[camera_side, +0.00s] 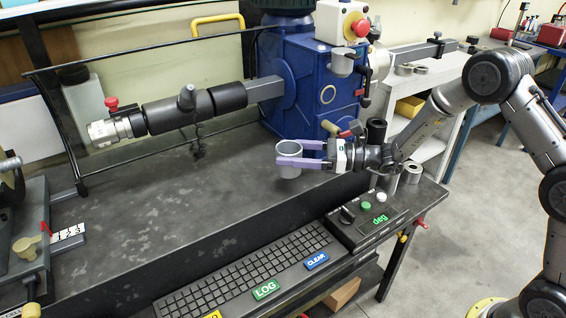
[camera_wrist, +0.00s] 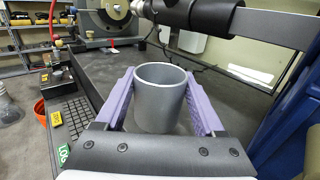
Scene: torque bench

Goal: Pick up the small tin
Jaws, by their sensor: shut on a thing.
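The small tin (camera_side: 289,166) is a grey, open-topped cylinder, and it stands upright. In the side view my gripper (camera_side: 296,154) has its purple fingers on either side of the tin, near its upper part. In the wrist view the tin (camera_wrist: 161,100) sits between the two purple fingers of my gripper (camera_wrist: 160,103), and its inside looks empty. I cannot tell whether its base touches the dark bench top; part of the tin is hidden by a finger in the side view.
A blue machine housing (camera_side: 305,85) stands behind the tin, with a dark horizontal bar (camera_side: 195,105) reaching left above the bench (camera_side: 150,215). A keyboard (camera_side: 250,275) and a control box with a green display (camera_side: 375,219) lie along the front. The bench left of the tin is clear.

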